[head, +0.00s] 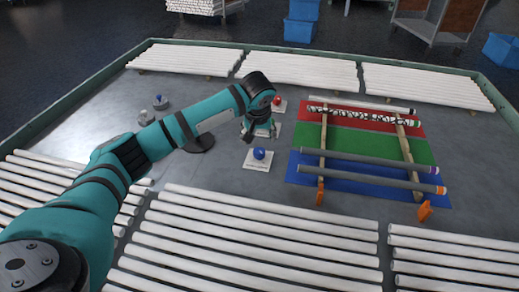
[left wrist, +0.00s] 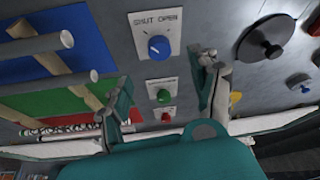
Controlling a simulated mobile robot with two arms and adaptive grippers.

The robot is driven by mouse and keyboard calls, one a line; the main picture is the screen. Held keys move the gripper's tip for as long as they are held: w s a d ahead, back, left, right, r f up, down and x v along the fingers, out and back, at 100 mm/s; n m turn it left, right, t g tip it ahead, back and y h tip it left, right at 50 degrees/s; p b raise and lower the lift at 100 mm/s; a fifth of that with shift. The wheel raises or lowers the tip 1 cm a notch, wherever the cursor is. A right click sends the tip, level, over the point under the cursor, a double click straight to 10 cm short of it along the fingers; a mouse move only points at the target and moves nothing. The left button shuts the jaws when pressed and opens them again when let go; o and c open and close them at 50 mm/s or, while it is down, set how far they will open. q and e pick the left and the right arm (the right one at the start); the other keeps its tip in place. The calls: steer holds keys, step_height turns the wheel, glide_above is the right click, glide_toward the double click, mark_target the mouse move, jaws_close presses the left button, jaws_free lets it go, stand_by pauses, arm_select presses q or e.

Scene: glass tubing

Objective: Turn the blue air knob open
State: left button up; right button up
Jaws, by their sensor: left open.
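The blue knob (head: 259,154) sits on a white plate on the grey bench, just in front of my left gripper (head: 258,130). In the left wrist view the blue knob (left wrist: 159,47) shows in front of the fingers, under the printed words "SHUT OPEN" on its plate (left wrist: 150,20). I cannot tell for sure which word its pointer faces. My left gripper (left wrist: 165,74) is open, its fingers spread wide and empty, apart from the blue knob. My right gripper is not in view.
A green knob (left wrist: 163,96) and a red knob (head: 277,99) stand in line behind the blue one. A dark round disc (head: 199,143) lies left of it. Tubes on wooden rails (head: 322,140) lie right; white tubes (head: 255,240) fill the front.

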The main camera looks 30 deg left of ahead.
mark_target(259, 151)
arm_select(q)
steer(key=x, duration=1)
steer(key=shift+w+f, duration=0.2)
steer(key=c, duration=1.2)
